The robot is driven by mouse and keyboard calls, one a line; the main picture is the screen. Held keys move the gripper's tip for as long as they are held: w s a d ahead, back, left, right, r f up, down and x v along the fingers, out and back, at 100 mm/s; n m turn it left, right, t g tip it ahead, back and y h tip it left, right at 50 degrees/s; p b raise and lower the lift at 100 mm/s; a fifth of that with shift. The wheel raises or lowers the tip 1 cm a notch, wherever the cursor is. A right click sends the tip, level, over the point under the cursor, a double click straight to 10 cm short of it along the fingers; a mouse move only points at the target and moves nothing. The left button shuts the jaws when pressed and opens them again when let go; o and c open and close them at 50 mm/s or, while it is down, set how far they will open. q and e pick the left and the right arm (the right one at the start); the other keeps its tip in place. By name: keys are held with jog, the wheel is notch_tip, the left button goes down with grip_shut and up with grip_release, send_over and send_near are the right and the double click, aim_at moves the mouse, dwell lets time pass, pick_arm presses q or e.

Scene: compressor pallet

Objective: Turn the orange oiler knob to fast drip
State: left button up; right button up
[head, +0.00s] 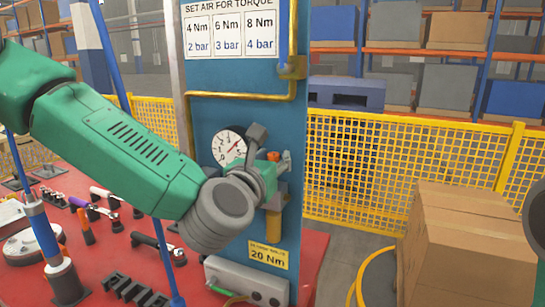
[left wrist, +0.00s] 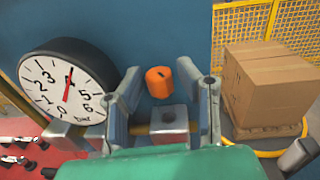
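The orange oiler knob (left wrist: 160,82) shows in the left wrist view against the blue panel, with a dark mark on its top. A small part of the knob (head: 272,156) shows in the head view behind my left gripper (head: 284,166). In the left wrist view my left gripper (left wrist: 168,100) is open, with one finger on each side of the knob and gaps between. Whether the fingertips reach the knob's depth is unclear. The oiler's amber bowl (head: 273,226) hangs below.
A round pressure gauge (head: 229,147) sits left of the knob, close to a finger in the left wrist view. A yellow pipe (head: 240,97) runs above. A red table (head: 110,255) holds tools. Cardboard boxes (head: 470,240) and a yellow fence (head: 365,170) stand right.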

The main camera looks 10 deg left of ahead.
pick_arm(q)
jog(key=shift+a, duration=0.1)
grip_shut()
jog(key=shift+f+n+y+b, duration=0.15)
jog(key=shift+n+y+b, duration=0.55)
jog(key=shift+y+b, duration=0.2)
jog(key=n+y+b, duration=0.2)
jog(key=y, duration=0.1)
jog(key=n+g+y+b, duration=0.1)
jog(key=y+b, duration=0.1)
jog(key=d+n+y+b, duration=0.1)
jog(key=n+y+b, duration=0.1)
jog(key=y, duration=0.1)
jog(key=shift+f+n+g+y+b, duration=0.1)
jog(key=shift+n+g+y+b, duration=0.2)
jog(key=shift+g+b, duration=0.1)
jog(key=shift+w+r+n+g+y+b, duration=0.1)
jog(key=shift+r+n+g+y+b, duration=0.1)
jog(key=shift+n+g+y+b, duration=1.15)
jog(key=shift+t+y, duration=0.25)
jog(key=shift+y, duration=0.1)
jog(key=shift+r, duration=0.1)
grip_release()
